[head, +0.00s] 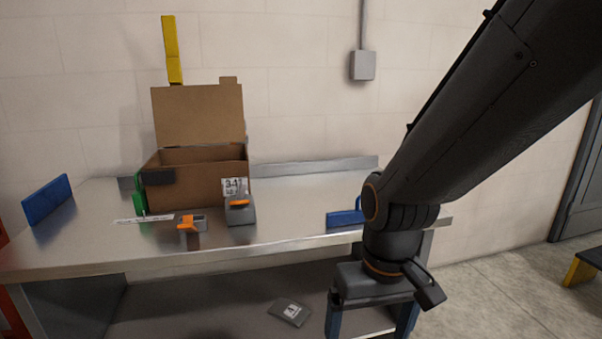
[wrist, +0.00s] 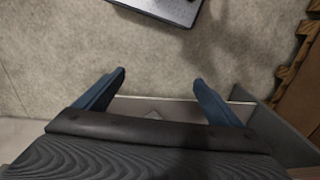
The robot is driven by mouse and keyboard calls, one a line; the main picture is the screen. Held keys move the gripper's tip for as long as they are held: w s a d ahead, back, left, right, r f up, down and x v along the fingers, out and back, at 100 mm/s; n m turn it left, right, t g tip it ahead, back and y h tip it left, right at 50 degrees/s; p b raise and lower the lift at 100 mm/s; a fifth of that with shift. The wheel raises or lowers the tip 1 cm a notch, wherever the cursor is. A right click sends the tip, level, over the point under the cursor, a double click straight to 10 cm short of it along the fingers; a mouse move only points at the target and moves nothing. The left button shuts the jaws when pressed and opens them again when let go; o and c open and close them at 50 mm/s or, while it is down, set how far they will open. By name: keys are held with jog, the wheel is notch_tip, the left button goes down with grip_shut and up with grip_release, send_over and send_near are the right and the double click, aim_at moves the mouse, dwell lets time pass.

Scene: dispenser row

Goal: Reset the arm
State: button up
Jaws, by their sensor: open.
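My black arm comes in from the upper right of the head view and bends down at the front right of the metal table (head: 290,210). My gripper (head: 370,328) points down in front of the table's right end, and the bottom frame edge cuts off its fingers. In the wrist view my gripper (wrist: 158,78) shows two blue fingers spread wide apart with nothing held between them. Below and beyond them is the grey concrete floor (wrist: 150,60).
An open cardboard box (head: 205,185) stands on the table, with orange-and-grey dispensers (head: 240,208) (head: 188,228) before it. Blue plates stand at the left (head: 47,199) and right (head: 345,218). A dark flat item (head: 290,312) lies on the lower shelf. Floor at right is mostly clear.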

jog(key=s+d+r+m+p, duration=0.2)
jog(key=d+r+p, duration=0.6)
jog(key=p, duration=0.3)
jog(key=shift+d+r+h, duration=0.15)
jog(key=shift+r+h, duration=0.15)
jog(key=shift+r, duration=0.5)
